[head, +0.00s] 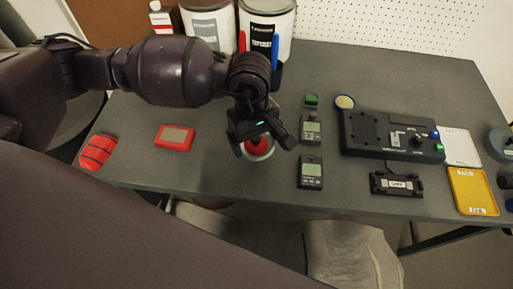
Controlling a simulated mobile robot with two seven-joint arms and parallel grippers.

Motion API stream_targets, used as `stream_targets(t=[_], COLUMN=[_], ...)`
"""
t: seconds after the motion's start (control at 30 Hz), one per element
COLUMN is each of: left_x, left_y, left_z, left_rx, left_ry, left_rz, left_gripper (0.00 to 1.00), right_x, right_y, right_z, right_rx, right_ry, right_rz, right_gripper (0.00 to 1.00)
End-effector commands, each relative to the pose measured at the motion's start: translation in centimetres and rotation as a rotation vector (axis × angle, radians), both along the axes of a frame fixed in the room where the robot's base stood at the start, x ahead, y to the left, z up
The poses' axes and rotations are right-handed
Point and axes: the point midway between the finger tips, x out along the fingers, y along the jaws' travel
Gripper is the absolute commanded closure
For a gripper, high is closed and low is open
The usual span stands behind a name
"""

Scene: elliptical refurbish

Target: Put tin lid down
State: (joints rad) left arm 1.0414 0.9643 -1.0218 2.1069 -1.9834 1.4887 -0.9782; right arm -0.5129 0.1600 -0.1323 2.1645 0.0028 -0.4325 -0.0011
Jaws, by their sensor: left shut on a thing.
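My left gripper (262,142) reaches in from the upper left and points down over the front middle of the grey table (225,178). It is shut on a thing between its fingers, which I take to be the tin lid. A round red thing with a silver rim (258,147) shows just below and between the fingers, partly hidden by them. I cannot tell whether this is the lid itself or a tin under it, nor whether it touches the table. My right gripper is not in view.
Right of the gripper are two dark meters (311,171), a small round tin (344,102) and a black device (385,135). White (460,147) and yellow (472,190) trays lie farther right. A red box (175,138) and a red striped object (97,151) lie left. Large cans (268,22) stand behind.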

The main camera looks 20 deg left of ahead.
Motion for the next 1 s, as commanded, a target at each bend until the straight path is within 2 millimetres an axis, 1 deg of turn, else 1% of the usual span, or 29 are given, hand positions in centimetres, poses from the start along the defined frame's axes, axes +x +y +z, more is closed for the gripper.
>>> stream_targets(t=[0.03, 0.2, 0.3, 0.4, 0.53, 0.77, 0.8, 0.83, 0.87, 1.0], left_x=[-0.1, -0.2, -0.1, -0.1, 0.0, 0.0, 0.0, 0.0, 0.0, 0.0], left_y=[0.0, 0.0, 0.0, 0.0, 0.0, 0.0, 0.0, 0.0, 0.0, 0.0], left_z=[-0.8, -3.7, -5.0, -5.4, -5.2, -5.6, -5.6, -5.6, -5.5, -5.5], left_rx=[0.0, 0.0, 0.0, 0.0, -0.001, 0.001, 0.001, 0.0, 0.0, 0.0], left_ry=[0.006, 0.011, 0.009, 0.004, 0.001, 0.002, 0.002, 0.001, 0.001, 0.001], left_rz=[0.0, 0.002, 0.002, 0.001, 0.001, 0.001, 0.001, 0.001, 0.001, 0.001], left_gripper=[0.32, 0.32, 0.32, 0.32, 0.32, 0.32, 0.08, 0.03, 0.0, 0.0], right_x=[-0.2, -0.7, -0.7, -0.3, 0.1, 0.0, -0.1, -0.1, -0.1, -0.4], right_y=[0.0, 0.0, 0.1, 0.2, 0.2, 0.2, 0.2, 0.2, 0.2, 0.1], right_z=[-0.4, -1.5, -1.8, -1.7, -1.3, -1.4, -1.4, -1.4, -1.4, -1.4], right_rx=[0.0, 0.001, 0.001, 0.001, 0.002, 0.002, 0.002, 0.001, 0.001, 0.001], right_ry=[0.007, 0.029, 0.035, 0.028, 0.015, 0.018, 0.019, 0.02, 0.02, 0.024], right_rz=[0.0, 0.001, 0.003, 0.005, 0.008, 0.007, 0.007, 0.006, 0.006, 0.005], right_gripper=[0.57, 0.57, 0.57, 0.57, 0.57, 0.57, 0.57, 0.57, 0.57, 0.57])
